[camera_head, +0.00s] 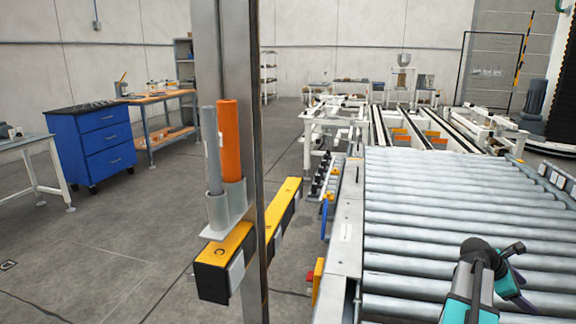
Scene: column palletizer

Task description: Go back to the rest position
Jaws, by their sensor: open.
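Part of my arm (480,280) shows at the lower right, with dark grey and teal links in front of the roller conveyor (440,210). I cannot make out my gripper or its fingertips in this view. No held object shows.
A metal post (229,60) stands left of centre. Beside it, a holder (224,215) carries a grey tube (211,150) and an orange tube (229,140), by a yellow-black beam (285,205). A blue drawer cabinet (90,145) and workbench (165,97) stand left. The left floor is mostly open.

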